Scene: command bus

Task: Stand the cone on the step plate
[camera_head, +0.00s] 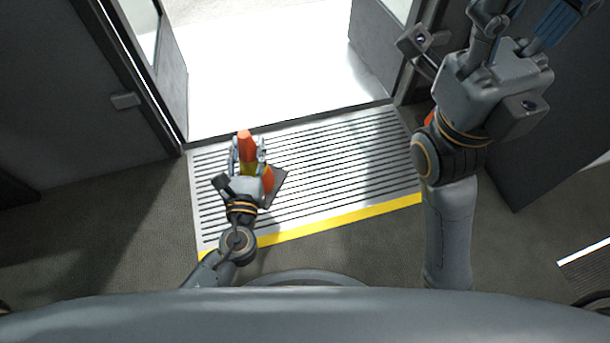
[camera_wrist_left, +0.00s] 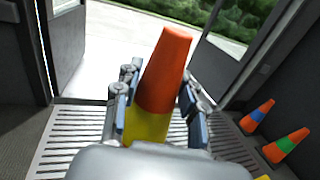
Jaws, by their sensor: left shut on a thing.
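The cone (camera_head: 245,143) is orange with a yellow band and a dark square base. My left gripper (camera_head: 249,156) is shut on it, with the fingers on either side of its upper part. In the left wrist view the cone (camera_wrist_left: 165,70) rises between the two fingers, leaning slightly right. The step plate (camera_head: 340,165) is a ribbed metal plate with a yellow front edge, in the doorway. The cone is over the plate's left part; I cannot tell whether its base touches. My right gripper (camera_head: 525,30) is raised at the upper right, fingers apart and empty.
In the left wrist view, a cone with a blue band (camera_wrist_left: 258,115) and one with a green band (camera_wrist_left: 287,146) are at the right. Open doors (camera_head: 158,60) flank the bright doorway. The plate's middle and right are clear.

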